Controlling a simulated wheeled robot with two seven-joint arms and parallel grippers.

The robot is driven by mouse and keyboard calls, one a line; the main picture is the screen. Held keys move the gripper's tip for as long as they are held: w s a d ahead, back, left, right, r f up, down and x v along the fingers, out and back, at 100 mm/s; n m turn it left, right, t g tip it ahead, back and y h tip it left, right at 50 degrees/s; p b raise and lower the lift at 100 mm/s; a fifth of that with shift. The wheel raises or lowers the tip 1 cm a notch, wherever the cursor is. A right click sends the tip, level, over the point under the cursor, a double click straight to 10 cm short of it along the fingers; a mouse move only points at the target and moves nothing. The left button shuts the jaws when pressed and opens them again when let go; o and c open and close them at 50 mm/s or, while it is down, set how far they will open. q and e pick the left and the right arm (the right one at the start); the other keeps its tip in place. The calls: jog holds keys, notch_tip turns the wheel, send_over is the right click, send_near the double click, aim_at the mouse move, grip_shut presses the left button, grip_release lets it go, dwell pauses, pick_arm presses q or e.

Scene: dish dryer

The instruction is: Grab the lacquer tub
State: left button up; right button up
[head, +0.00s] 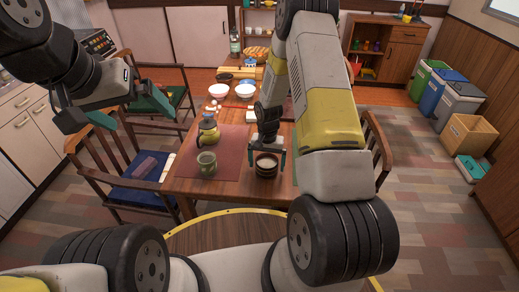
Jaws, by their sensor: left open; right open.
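A dark round tub with a lighter band, which I take for the lacquer tub (266,167), stands upright near the front edge of the wooden table (228,190). My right gripper (267,162) reaches down over it, open, with one finger at its left side and one at its right. I cannot tell whether the fingers touch it. My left gripper (113,122) is open and empty, held in the air left of the table above the chairs.
A green mug (207,164) and a yellow teapot (208,132) stand on a reddish mat left of the tub. White bowls (218,91) and a bottle (235,47) are further back. Chairs (376,140) flank the table.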

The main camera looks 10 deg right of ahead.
jog(key=shift+f, duration=0.5)
jog(key=c, duration=1.6)
jog(key=shift+r, duration=0.15)
jog(key=shift+c, duration=0.2)
